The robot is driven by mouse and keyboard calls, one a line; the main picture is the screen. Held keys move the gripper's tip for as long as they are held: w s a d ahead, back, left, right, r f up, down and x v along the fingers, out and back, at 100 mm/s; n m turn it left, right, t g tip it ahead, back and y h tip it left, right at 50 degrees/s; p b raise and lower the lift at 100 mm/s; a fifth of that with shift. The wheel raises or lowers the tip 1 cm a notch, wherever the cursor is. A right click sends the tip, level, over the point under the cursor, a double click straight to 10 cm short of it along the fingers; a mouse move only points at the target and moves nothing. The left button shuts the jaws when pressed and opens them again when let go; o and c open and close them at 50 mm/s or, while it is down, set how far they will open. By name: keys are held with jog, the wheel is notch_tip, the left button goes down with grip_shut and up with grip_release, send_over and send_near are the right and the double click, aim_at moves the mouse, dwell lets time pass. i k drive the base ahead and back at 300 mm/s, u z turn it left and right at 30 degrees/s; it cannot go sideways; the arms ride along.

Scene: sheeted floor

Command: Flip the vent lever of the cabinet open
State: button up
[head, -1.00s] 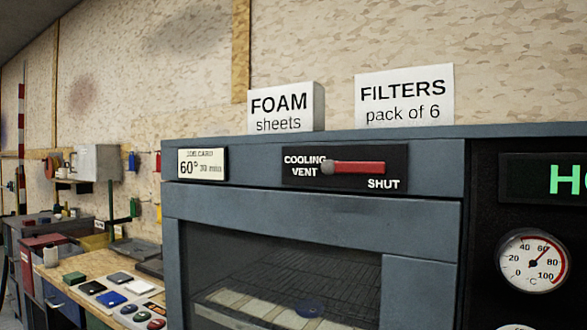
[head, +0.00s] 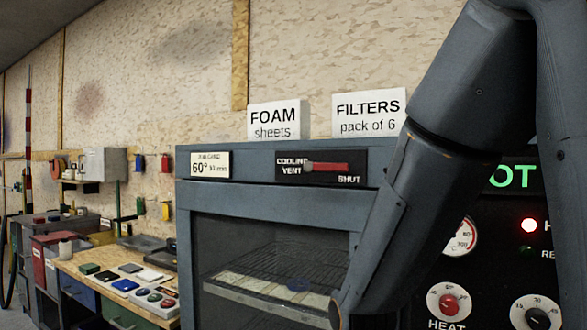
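The cabinet (head: 270,199) is a blue-grey oven-like box with a glass door. Its vent lever (head: 328,167) is red and sits on a black plate (head: 287,178) on the upper front. The lever lies level, its knob at the left beside the words COOLING VENT and its red handle pointing right, above the word SHUT. My arm comes down from the upper right in front of the cabinet, to the right of the lever and apart from it in the picture. My gripper is not in view, so its state is hidden.
A FOAM box (head: 275,121) and a FILTERS box (head: 369,112) stand on the cabinet top. A control panel with a lit red lamp (head: 529,225), a gauge and dials is at right, partly behind my arm. A workbench (head: 84,265) with small items is at left.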

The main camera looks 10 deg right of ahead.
aim_at(308, 166)
jog(key=z, duration=0.8)
jog(key=k, duration=0.35)
jog(key=u, duration=1.15)
